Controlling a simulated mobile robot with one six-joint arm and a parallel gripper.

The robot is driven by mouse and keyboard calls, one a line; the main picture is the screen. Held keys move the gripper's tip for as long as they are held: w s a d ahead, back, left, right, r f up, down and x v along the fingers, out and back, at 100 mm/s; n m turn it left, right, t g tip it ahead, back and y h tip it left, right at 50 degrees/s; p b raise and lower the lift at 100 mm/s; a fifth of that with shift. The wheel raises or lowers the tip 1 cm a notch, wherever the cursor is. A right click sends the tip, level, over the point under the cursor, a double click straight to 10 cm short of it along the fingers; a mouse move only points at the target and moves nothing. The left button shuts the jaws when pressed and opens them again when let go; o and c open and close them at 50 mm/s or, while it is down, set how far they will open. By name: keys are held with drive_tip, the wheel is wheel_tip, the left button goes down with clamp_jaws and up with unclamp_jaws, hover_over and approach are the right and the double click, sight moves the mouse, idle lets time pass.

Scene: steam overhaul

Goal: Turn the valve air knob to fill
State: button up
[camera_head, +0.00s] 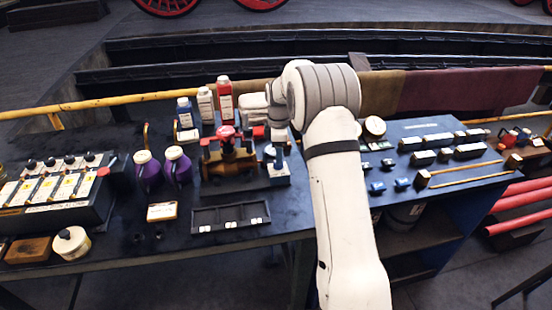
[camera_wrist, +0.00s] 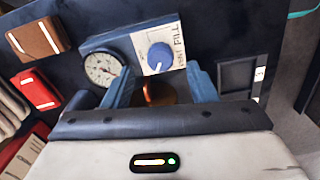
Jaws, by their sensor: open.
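The air knob (camera_wrist: 160,57) is a round blue knob on a white label plate (camera_wrist: 172,36) in the wrist view. The plate carries printing, with "FILL" readable along its right side. I cannot tell where the knob points. A round pressure gauge (camera_wrist: 102,68) sits left of it on the blue valve block. My gripper (camera_wrist: 160,76) is open, its blue fingers spread either side of the knob in the picture; contact cannot be told. In the head view the valve block (camera_head: 279,178) stands on the bench beneath my gripper (camera_head: 276,142), right of a red-topped brass valve (camera_head: 229,150).
Several bottles (camera_head: 206,105) stand behind the brass valve. Two purple jugs (camera_head: 178,165) are to its left. A black tray (camera_head: 231,216) lies in front. A yellow rail (camera_head: 150,99) runs along the back. Bare bench lies around the jugs.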

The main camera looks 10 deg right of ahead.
drive_tip(key=shift+f+p, duration=0.3)
drive_tip(key=shift+f, duration=1.7)
drive_tip(key=shift+c, duration=0.5)
